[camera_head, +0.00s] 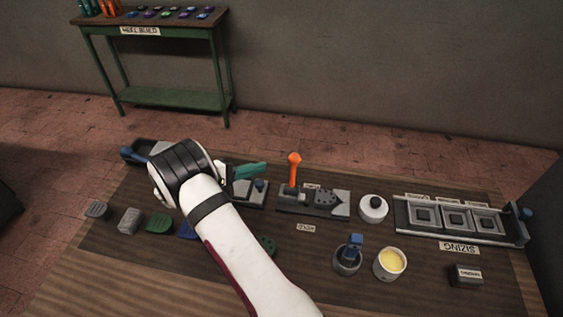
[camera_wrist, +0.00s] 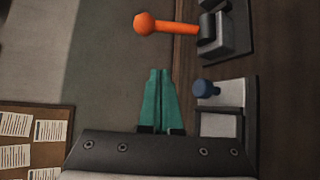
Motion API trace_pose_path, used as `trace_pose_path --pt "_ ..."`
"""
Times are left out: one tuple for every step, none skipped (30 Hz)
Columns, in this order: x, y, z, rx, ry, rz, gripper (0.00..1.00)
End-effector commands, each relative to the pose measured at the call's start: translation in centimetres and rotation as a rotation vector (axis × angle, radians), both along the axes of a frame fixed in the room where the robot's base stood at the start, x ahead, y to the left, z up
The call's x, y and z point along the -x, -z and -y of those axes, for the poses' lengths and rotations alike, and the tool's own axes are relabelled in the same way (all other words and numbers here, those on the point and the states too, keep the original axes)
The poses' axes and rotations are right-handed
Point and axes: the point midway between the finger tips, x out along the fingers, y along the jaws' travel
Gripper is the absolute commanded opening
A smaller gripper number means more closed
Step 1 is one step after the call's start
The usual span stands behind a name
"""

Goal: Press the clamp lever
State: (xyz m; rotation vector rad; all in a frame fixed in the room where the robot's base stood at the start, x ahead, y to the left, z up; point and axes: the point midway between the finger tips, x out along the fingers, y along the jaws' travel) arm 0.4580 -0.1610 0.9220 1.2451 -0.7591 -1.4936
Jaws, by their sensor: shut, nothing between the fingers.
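The orange lever (camera_head: 294,166) with a round knob stands upright on a grey clamp fixture (camera_head: 328,208) in the middle of the bench. In the wrist view the lever (camera_wrist: 172,25) shows at the top, ahead of the fingers, its base (camera_wrist: 226,33) at the right. My gripper (camera_head: 264,166) has teal fingers that are shut and empty. It is left of the lever, at about knob height in the head view, with a gap between them. In the wrist view the fingertips (camera_wrist: 160,72) are together and touch nothing.
A grey block with a blue knob (camera_wrist: 205,88) lies close beside my fingers. Right of the fixture stand a white round container (camera_head: 373,208), a cup of yellow stuff (camera_head: 390,263) and the sizing rack (camera_head: 455,218). Several small coloured pieces lie along the left of the bench.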

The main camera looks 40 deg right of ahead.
Motion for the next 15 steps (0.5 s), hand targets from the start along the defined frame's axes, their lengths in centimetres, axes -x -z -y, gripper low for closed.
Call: trace_pose_path --pt "0.0 0.0 0.0 0.000 0.000 0.000 0.00" --pt "0.0 0.0 0.0 -0.001 0.000 0.000 0.00" --pt "0.0 0.0 0.0 -0.001 0.001 0.000 0.00" --pt "0.0 0.0 0.0 -0.001 0.001 0.000 0.00" --pt "0.0 0.0 0.0 -0.001 0.001 0.000 0.00" --pt "0.1 0.0 0.1 -0.002 0.001 -0.001 0.00" --pt "0.1 0.0 0.2 -0.001 0.002 -0.001 0.00" --pt "0.1 0.1 0.4 -0.001 0.002 -0.001 0.00" --pt "0.1 0.2 0.8 -0.001 0.003 -0.001 0.00" --pt "0.1 0.4 1.2 0.000 0.005 -0.002 0.00" --pt "0.1 0.5 1.7 0.000 0.005 -0.002 0.00" --pt "0.1 0.8 2.5 -0.001 0.005 -0.004 0.00" --pt "0.1 1.0 3.1 -0.001 0.006 -0.003 0.00" --pt "0.0 1.2 3.7 -0.001 0.006 -0.002 0.00" --pt "0.0 1.5 4.6 -0.001 0.005 -0.002 0.00"
